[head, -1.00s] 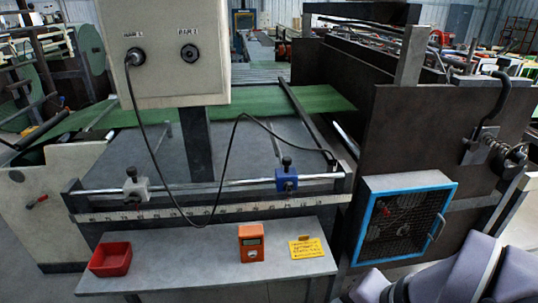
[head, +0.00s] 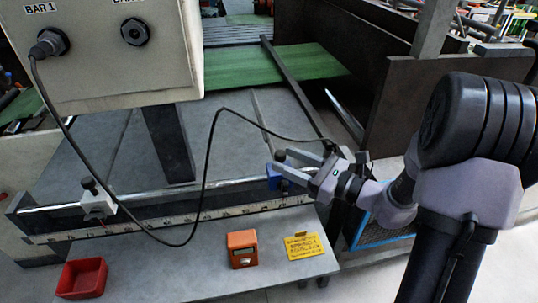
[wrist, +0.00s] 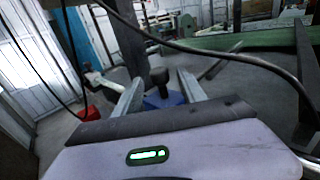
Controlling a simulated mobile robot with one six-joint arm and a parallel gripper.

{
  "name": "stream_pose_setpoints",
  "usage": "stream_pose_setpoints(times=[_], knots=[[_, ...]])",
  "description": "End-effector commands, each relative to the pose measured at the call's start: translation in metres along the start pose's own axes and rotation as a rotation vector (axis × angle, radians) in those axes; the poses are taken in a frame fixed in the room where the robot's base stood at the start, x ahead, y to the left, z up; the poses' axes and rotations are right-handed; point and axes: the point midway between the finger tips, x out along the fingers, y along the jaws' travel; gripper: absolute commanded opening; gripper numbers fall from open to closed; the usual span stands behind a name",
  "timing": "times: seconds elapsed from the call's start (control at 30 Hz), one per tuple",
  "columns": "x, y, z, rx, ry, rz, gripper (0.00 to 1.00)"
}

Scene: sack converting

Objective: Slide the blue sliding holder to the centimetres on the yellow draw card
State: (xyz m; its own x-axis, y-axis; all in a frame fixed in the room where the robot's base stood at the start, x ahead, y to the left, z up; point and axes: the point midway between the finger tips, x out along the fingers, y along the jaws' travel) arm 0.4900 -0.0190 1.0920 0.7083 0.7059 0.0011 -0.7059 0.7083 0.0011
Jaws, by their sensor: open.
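The blue sliding holder (head: 272,178) sits on the rail near its right end in the head view, partly hidden by my gripper. My gripper (head: 278,168) is open at the holder, coming from the right. In the wrist view the blue holder (wrist: 163,99) with its black knob (wrist: 159,76) shows between the two open fingers (wrist: 158,95); I cannot tell whether they touch it. The yellow draw card (head: 304,245) lies on the grey shelf; its writing is too small to read. The ruler scale (head: 150,222) runs along the front below the rail (head: 160,194).
A white holder (head: 97,203) sits on the rail's left part. An orange device (head: 242,248) and a red tray (head: 82,278) rest on the shelf. A black cable (head: 206,170) hangs from the control box (head: 100,80) across the rail, close to my gripper.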

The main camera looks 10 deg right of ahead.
Motion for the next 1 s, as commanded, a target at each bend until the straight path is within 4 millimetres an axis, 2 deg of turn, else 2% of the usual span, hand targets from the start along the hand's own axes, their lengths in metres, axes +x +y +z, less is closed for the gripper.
stream_pose_setpoints(times=[0.1, 0.27, 0.4, 0.63, 0.87, 0.9, 1.0], knots=[[0.026, 0.002, -0.001, -0.002, 0.001, 0.006, 0.48], [0.049, 0.001, -0.001, -0.002, 0.001, 0.003, 0.48], [0.057, 0.001, 0.0, 0.0, 0.001, 0.002, 0.48], [0.057, 0.0, 0.0, -0.001, 0.001, 0.001, 0.48], [0.057, 0.001, 0.0, -0.001, 0.001, 0.001, 0.03], [0.057, 0.0, 0.0, -0.001, 0.001, 0.001, 0.0], [0.057, 0.001, 0.0, -0.001, 0.001, 0.002, 0.0]])
